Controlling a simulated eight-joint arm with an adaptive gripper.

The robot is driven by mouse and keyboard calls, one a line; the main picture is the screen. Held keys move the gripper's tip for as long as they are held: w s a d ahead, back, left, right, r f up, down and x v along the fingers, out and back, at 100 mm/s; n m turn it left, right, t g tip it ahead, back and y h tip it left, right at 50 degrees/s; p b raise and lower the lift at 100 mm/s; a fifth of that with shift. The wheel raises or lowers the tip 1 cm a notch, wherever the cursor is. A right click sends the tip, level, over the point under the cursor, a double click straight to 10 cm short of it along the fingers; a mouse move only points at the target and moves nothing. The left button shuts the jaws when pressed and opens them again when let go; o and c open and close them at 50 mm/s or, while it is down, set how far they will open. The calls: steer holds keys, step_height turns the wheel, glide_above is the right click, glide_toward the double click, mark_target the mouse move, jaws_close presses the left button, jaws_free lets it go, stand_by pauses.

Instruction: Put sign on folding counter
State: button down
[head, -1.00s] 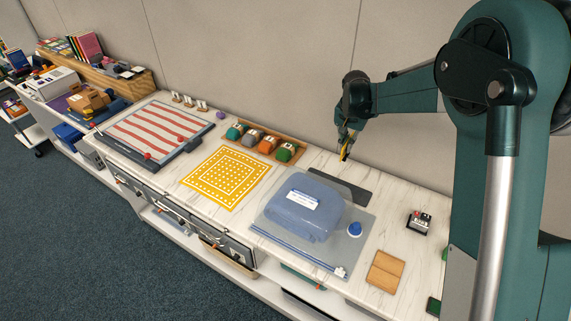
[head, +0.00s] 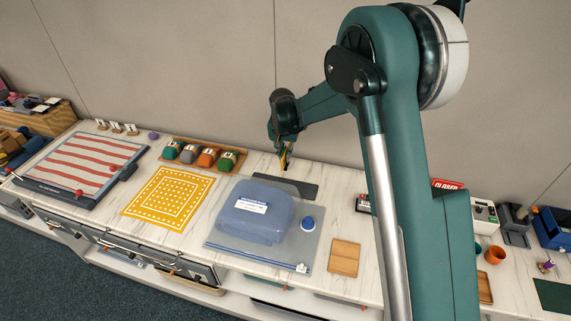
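A red sign with white lettering that looks like "CLOSED" (head: 447,184) shows at the right, partly hidden behind my arm. A long white marble-look counter top (head: 345,285) runs across the view; I cannot tell whether any part of it is the folding counter. My gripper (head: 285,162) hangs near the back wall, over or just behind a dark flat tray (head: 298,188), well to the left of the sign. It is small and seen from the side, with a yellow-orange patch at the fingers, so its opening is unclear.
An orange cup (head: 495,255) stands right. My arm hides counter right of the wooden board (head: 344,257).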

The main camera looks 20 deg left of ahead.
steer(key=shift+f, duration=0.1)
steer(key=shift+f, duration=1.75)
steer(key=shift+f, duration=0.15)
steer(key=c, duration=2.7)
jaws_free()
steer(key=shift+r, duration=0.2)
steer(key=r, duration=0.4)
steer(key=s+r, duration=0.1)
steer(key=r, duration=0.6)
steer(key=shift+s+r, duration=0.4)
